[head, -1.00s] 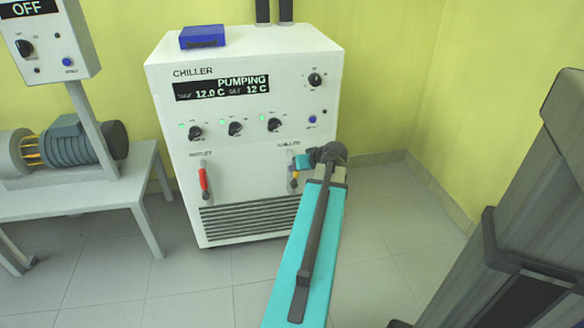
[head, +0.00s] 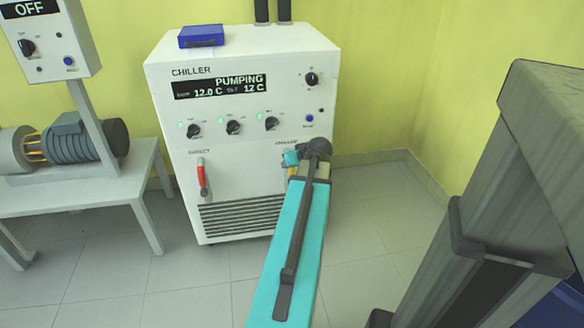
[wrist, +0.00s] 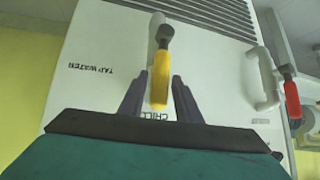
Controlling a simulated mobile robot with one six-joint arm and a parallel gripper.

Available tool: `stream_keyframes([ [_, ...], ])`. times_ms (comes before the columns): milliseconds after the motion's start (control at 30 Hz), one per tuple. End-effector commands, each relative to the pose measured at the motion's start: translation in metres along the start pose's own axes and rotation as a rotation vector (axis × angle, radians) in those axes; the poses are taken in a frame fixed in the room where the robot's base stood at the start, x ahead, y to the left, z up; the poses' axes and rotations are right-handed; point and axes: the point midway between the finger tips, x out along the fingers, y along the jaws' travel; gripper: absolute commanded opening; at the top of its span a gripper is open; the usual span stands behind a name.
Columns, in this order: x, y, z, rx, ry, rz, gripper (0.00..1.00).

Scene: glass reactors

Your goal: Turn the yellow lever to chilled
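The yellow lever (wrist: 160,78) is in the middle of the wrist view, hanging from its pivot on a pale pipe fitting. Its free end points at the partly hidden CHILLED label (wrist: 157,116). The TAP WATER label (wrist: 91,70) is off to the left there. My gripper (wrist: 159,84) has one dark finger on each side of the lever, with a narrow gap showing, so it looks open around it. In the head view my gripper (head: 291,158) is at the chiller's (head: 245,165) lower right front, and my wrist mostly hides the lever.
A red lever (head: 202,178) is on the chiller front to the left; it also shows at the right of the wrist view (wrist: 292,100). A table (head: 125,192) with a motor stands left. A blue box (head: 201,36) lies on the chiller. The floor at right is clear.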

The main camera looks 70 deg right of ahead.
Motion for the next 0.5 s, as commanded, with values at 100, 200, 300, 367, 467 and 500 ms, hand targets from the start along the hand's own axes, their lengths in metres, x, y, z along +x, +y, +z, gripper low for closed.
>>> stream_keyframes([
  [100,-0.0001,0.0028,0.0026,0.002,-0.004,0.002,0.38],
  [200,-0.0002,0.0038,0.0042,0.002,-0.007,0.003,0.38],
  [300,-0.0002,0.0041,0.0052,0.002,-0.008,0.003,0.38],
  [367,-0.0009,0.004,0.0055,0.002,-0.009,0.003,0.38],
  [467,-0.0042,0.0039,0.0059,0.002,-0.01,0.003,0.38],
  [500,-0.0066,0.0039,0.006,0.002,-0.01,0.003,0.38],
])
